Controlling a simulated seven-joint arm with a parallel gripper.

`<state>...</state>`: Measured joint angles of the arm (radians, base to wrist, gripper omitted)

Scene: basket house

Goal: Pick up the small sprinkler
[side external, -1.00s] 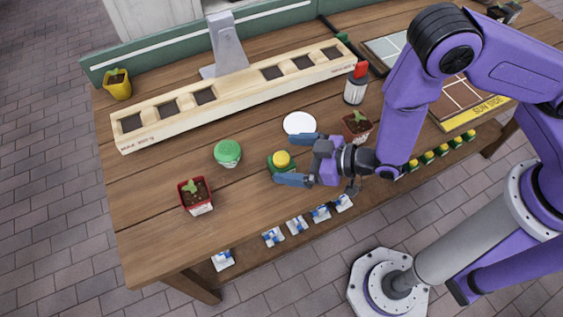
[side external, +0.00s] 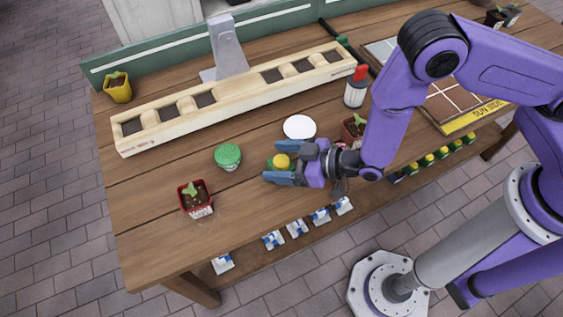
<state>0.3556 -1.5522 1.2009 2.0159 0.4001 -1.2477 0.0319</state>
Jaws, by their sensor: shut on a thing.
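A small green thing with a round yellow top (side external: 281,161), which I take to be the small sprinkler, is on the wooden table in the side external view. My gripper (side external: 280,164) comes in from the right with its blue-grey fingers on either side of it. The fingers are shut on it, and the yellow top shows between them. Most of its green body is hidden by the fingers. I cannot tell whether its base touches the table.
A green-lidded jar (side external: 228,156) stands left of my gripper, and a red seedling pot (side external: 196,199) is farther left. A white disc (side external: 299,127) lies behind. A seedling pot (side external: 354,130) and a red-capped bottle (side external: 356,88) stand behind right. A long wooden planter (side external: 165,138) crosses the back.

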